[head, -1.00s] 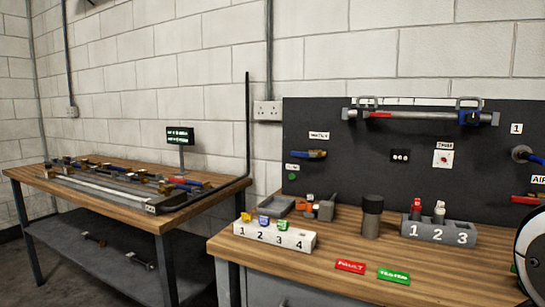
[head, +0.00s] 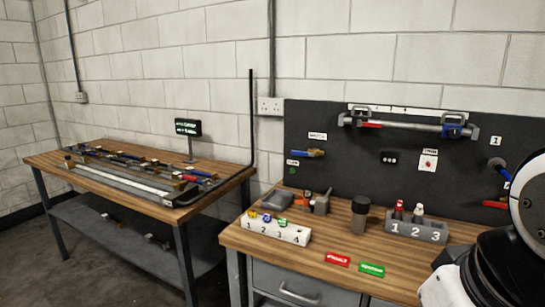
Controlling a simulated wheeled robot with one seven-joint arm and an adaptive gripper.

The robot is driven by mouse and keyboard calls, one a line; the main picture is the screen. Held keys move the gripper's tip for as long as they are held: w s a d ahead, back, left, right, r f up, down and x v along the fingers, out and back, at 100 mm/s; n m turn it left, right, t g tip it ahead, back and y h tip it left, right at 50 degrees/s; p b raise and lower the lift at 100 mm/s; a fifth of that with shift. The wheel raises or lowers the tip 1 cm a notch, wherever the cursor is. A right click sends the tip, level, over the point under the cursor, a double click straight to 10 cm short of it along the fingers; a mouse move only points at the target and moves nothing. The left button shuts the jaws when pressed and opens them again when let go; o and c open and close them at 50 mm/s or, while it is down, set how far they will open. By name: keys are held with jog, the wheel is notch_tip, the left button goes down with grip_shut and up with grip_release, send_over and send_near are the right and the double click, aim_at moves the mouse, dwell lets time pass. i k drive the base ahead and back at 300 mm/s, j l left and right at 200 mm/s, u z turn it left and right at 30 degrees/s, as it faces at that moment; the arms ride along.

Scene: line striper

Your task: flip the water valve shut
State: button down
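The water valve (head: 308,153) is on the dark back panel in the head view, just below a small white label that looks like "WATER". It has a blue lever and a brass-coloured part, and the lever lies roughly level along it. It is too small to tell whether the valve is open or shut. My gripper is not in view. Only white and black parts of my arm show at the right edge and lower right, well apart from the valve.
On the bench below the panel (head: 420,175) stand a white numbered block (head: 276,231), a dark cylinder (head: 359,214) and a grey numbered holder (head: 416,228). Red (head: 337,259) and green (head: 372,269) tags lie at the front. A second bench (head: 100,153) is left.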

aim_at(297, 152)
jog(key=i+j, duration=0.35)
jog(key=j, duration=0.15)
jog(key=i+j, duration=0.35)
jog(key=j, duration=0.15)
jog(key=i+j, duration=0.35)
jog(key=j, duration=0.15)
jog(key=i+j, duration=0.75)
jog(key=j, duration=0.25)
jog(key=i+j, duration=0.35)
jog(key=j, duration=0.15)
